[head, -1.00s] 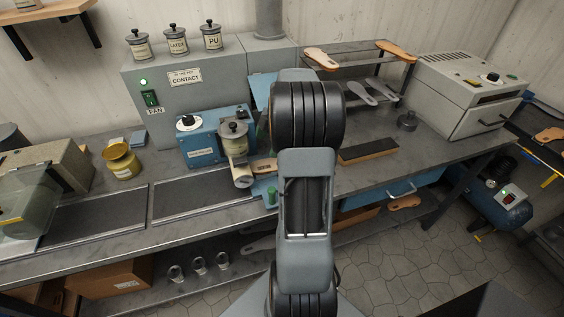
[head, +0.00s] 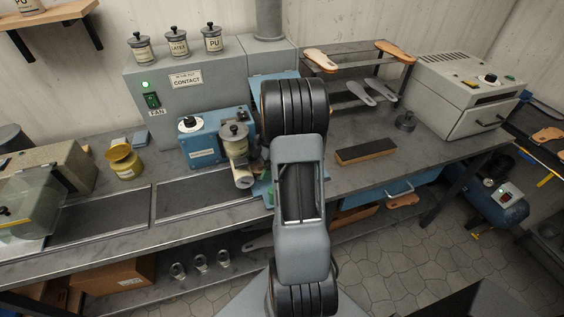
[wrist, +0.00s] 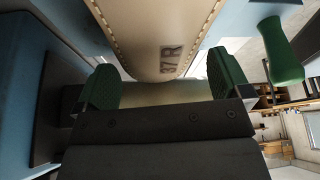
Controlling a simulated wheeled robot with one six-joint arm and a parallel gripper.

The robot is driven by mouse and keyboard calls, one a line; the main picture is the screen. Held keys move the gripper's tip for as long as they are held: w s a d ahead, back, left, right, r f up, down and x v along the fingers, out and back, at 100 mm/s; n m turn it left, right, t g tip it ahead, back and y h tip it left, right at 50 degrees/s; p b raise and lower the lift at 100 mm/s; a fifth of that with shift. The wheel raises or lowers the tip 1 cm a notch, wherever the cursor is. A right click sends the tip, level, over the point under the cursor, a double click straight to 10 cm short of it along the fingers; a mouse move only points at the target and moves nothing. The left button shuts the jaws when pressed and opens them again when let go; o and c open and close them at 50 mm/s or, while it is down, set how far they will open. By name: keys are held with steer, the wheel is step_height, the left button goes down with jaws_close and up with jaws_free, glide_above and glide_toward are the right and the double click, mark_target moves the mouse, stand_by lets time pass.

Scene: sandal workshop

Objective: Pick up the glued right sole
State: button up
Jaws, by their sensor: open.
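The tan sole (wrist: 155,25) with a stitched edge, marked 37R, fills the upper middle of the wrist view. My gripper (wrist: 165,82) is open, with one green pad on each side of the sole's near rounded end. Small gaps show between the pads and the sole, so it is not gripped. In the head view my arm hides this sole and my gripper. They are by the blue gluing machine (head: 203,153), with its lidded pot (head: 234,141). Whether glue is on the sole cannot be told.
A green handle (wrist: 283,50) stands close by on the right in the wrist view. A rack (head: 345,68) with tan and grey soles stands behind. A dark block (head: 365,152) and a white-grey oven (head: 465,92) are to the right on the bench.

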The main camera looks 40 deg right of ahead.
steer(key=shift+c, duration=0.2)
steer(key=c, duration=1.1)
steer(key=shift+r, duration=0.1)
